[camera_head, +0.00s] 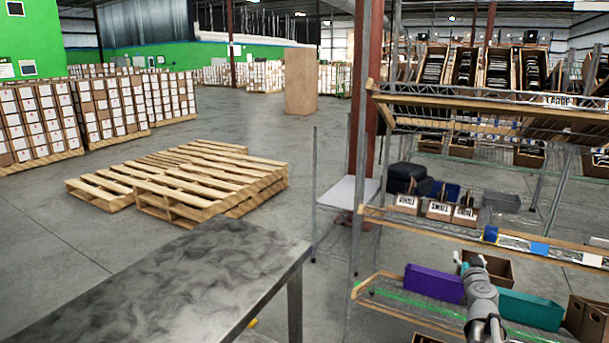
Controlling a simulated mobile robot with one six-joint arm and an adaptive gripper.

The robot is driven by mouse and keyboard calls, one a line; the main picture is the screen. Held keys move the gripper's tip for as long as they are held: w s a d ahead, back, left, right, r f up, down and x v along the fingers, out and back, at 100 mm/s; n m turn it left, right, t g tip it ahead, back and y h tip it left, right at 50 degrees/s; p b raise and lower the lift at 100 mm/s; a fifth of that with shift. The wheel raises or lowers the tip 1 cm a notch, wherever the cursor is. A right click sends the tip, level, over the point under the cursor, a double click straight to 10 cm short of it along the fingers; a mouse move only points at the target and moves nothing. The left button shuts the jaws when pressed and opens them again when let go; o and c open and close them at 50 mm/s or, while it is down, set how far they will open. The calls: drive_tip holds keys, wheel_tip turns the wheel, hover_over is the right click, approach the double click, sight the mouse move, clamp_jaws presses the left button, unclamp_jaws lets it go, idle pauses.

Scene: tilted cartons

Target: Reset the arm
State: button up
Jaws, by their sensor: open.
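My arm (482,303) rises from the lower right edge of the head view, in front of the wire shelf. Its grey links and a teal joint cap show. I cannot make out my gripper or its fingers at the far end of the arm, nor anything held.
The wire shelf (420,230) fills the right side. On its lower level stand a purple bin (434,284), a teal bin (531,309) and brown cartons. Labelled boxes stand higher up. A dark metal table (170,285) is at the front left. Pallets (190,180) lie beyond it on open floor.

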drive_tip(key=s+a+f+n+g+y, duration=0.25)
drive_tip(key=a+f+g+y, duration=0.2)
drive_tip(key=a, duration=0.85)
drive_tip(key=s+a+f+n+g+y, duration=0.1)
drive_tip(key=a+f+n+g+y, duration=0.35)
drive_tip(key=a, duration=0.85)
drive_tip(key=s+a+f+m+g+h, duration=0.1)
drive_tip(key=s+a+f+g, duration=0.15)
drive_tip(key=s, duration=0.25)
drive_tip(key=s+a+f+m+g+h+p, duration=0.1)
drive_tip(key=s+a+f+g, duration=0.15)
drive_tip(key=s, duration=0.35)
drive_tip(key=s+a+f+m+g+h, duration=0.1)
drive_tip(key=s+a+f+g+h, duration=0.15)
drive_tip(key=s, duration=0.25)
wheel_tip(320, 180, up, 28)
drive_tip(key=d+p, duration=0.1)
drive_tip(key=p, duration=2.7)
drive_tip(key=shift+f+y, duration=0.25)
drive_tip(key=shift+y, duration=0.2)
